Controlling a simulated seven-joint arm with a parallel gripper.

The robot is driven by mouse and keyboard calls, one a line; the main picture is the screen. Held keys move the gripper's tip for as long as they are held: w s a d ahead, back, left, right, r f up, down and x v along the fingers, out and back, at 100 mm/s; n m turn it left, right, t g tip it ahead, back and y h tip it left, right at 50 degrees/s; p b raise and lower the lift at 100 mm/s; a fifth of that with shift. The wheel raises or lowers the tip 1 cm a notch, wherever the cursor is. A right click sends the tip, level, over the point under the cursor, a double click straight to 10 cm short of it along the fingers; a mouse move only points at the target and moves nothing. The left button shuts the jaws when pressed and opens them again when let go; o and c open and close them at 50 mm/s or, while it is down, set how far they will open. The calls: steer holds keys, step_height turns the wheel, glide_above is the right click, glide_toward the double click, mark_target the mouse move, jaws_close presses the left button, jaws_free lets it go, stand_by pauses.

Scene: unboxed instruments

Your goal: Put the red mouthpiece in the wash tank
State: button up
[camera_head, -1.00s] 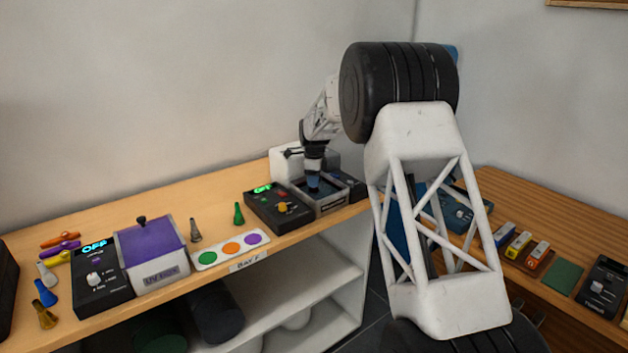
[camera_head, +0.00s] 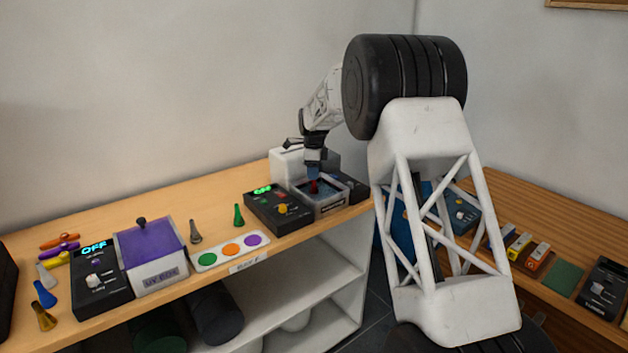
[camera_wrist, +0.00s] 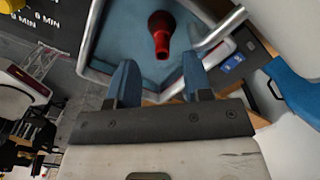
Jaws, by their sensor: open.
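The red mouthpiece (camera_wrist: 161,32) lies inside the wash tank (camera_wrist: 97,50) in the wrist view, on the blue floor. In the head view the mouthpiece (camera_head: 314,187) shows as a small red spot in the tank (camera_head: 331,207). My gripper (camera_wrist: 156,82) is open and empty, its two blue fingers apart. In the wrist view the fingertips are over the tank's near rim, with the mouthpiece ahead of them and apart from them. In the head view my gripper (camera_head: 313,170) is above the tank.
A black control box (camera_head: 272,212) with a green display stands left of the tank. A white block (camera_head: 288,163) stands behind it. A purple-lidded UV box (camera_head: 151,250), a colour-dot card (camera_head: 229,250) and several loose mouthpieces are farther left on the bench.

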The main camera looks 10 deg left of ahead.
steer(key=shift+r, duration=1.8)
steer(key=s+d+r+n, duration=0.3)
steer(key=s+d+r, duration=0.2)
steer(key=s+d, duration=0.4)
steer(key=s+d+r+n+t, duration=0.1)
steer(key=s+d+r+n, duration=0.35)
steer(key=s, duration=0.75)
steer(key=s+d+r+n, duration=0.1)
steer(key=s+d+r, duration=0.6)
steer(key=s+d, duration=0.3)
steer(key=s+d+f+n, duration=0.3)
steer(key=s, duration=0.9)
steer(key=s+d+f+n+t, duration=0.1)
steer(key=s+d+f+n, duration=0.2)
steer(key=s, duration=0.9)
steer(key=s+d+f+n, duration=0.3)
steer(key=s+d, duration=0.1)
steer(key=s, duration=0.8)
steer(key=shift+s+d+t, duration=0.25)
steer(key=shift+d+t, duration=0.05)
